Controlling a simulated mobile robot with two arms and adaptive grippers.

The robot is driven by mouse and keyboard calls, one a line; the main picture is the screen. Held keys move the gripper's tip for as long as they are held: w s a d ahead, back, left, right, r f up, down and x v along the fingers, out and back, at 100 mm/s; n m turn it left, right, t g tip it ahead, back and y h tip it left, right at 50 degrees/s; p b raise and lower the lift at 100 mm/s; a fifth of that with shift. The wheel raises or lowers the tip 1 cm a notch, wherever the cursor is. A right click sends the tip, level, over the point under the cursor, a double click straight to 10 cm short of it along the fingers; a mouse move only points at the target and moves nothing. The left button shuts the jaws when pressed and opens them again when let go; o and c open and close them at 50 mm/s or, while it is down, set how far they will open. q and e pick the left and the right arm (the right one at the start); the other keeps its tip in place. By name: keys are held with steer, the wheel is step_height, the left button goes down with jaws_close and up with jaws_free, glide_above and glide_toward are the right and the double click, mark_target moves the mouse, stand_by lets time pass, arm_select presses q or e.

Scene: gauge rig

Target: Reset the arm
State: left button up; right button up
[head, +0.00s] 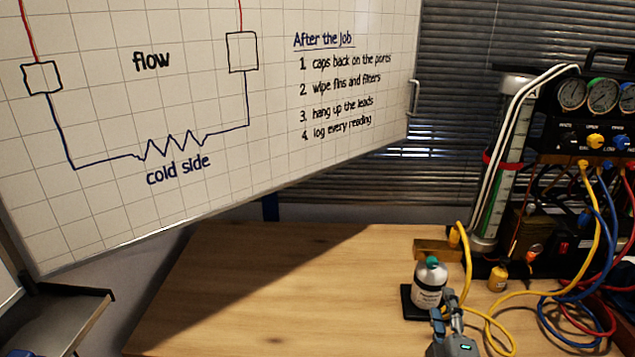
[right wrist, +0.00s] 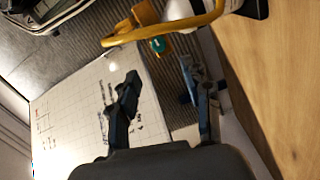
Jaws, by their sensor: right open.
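My right gripper (head: 447,315) is open at the front right of the wooden table, close in front of a small silver canister (head: 429,287) with a teal knob (head: 432,261). The canister stands upright on a black pad. In the right wrist view the two fingers (right wrist: 160,90) are spread with nothing between them. Beyond their tips, at the top, are the teal knob (right wrist: 158,45), a yellow hose (right wrist: 170,28) and part of a silver body. I cannot tell whether the gripper touches the canister. My left gripper is not in view.
The gauge rig (head: 580,130), with round gauges and yellow, blue and red hoses, stands at the right. A yellow hose (head: 497,295) loops over the table beside the canister. A whiteboard (head: 210,100) hangs behind. The table's left and middle (head: 270,290) are clear.

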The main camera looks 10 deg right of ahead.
steer(key=s+a+f+m+g+y, duration=0.3)
steer(key=s+a+f+m+g, duration=0.2)
steer(key=s+a+f+g, duration=0.45)
steer(key=s+a+f+m+g+y, duration=0.35)
steer(key=s+f+m, duration=0.2)
steer(key=s, duration=0.75)
step_height(320, 180, down, 29)
steer(key=s+g, duration=0.2)
steer(key=s+d+f+g, duration=0.1)
steer(key=s+d+f, duration=0.1)
steer(key=s+f, duration=1.2)
steer(key=shift+s+d+n+h, duration=0.35)
steer(key=shift+s+d, duration=0.05)
steer(key=shift+s, duration=0.75)
